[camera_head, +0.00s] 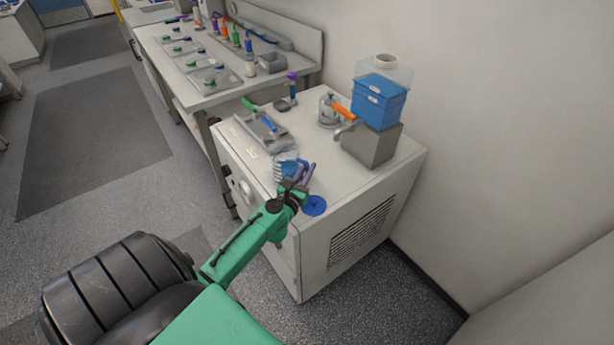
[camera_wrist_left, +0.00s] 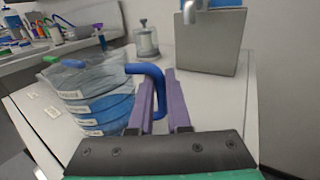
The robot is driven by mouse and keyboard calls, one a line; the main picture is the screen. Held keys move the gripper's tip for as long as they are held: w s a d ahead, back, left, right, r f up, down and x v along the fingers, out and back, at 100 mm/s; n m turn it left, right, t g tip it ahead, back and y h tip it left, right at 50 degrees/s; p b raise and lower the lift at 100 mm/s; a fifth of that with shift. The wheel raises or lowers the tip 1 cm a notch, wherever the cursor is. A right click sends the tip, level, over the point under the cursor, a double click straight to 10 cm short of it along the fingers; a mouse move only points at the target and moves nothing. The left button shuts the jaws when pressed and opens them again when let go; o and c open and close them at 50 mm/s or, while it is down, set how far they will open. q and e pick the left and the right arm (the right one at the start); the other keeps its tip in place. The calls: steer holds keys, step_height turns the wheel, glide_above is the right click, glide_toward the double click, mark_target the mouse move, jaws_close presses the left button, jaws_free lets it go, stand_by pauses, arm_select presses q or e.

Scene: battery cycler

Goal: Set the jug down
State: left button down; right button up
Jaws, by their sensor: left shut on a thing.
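The jug (camera_head: 285,165) is clear with blue bands and a blue handle, and it shows large at the left of the left wrist view (camera_wrist_left: 92,100). My left gripper (camera_head: 304,174) is shut on the jug's handle; its purple fingers (camera_wrist_left: 166,100) stand either side of the blue handle. The jug is over the front part of the white cabinet top (camera_head: 338,185). Its base is partly hidden in the wrist view, and I cannot tell whether it touches the top. A blue round disc (camera_head: 315,205) lies near the cabinet's front edge, right of my gripper. My right gripper is not in view.
A grey tray (camera_head: 263,131) with tools lies at the left. A bench stands beyond.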

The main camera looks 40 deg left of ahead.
arm_select(q)
steer(key=shift+f, duration=0.15)
steer(key=c, duration=0.9)
jaws_free()
steer(key=shift+o, duration=0.2)
steer(key=shift+r+p, duration=0.3)
steer(key=shift+r, duration=0.05)
steer(key=b+v, duration=0.1)
steer(key=v, duration=0.3)
steer(key=b+v, duration=0.1)
steer(key=v, duration=0.2)
steer(key=b+v, duration=0.1)
steer(key=v, duration=0.3)
steer(key=shift+s+d+f, duration=0.1)
steer(key=shift+s+f, duration=0.25)
steer(key=shift+s+r, duration=0.2)
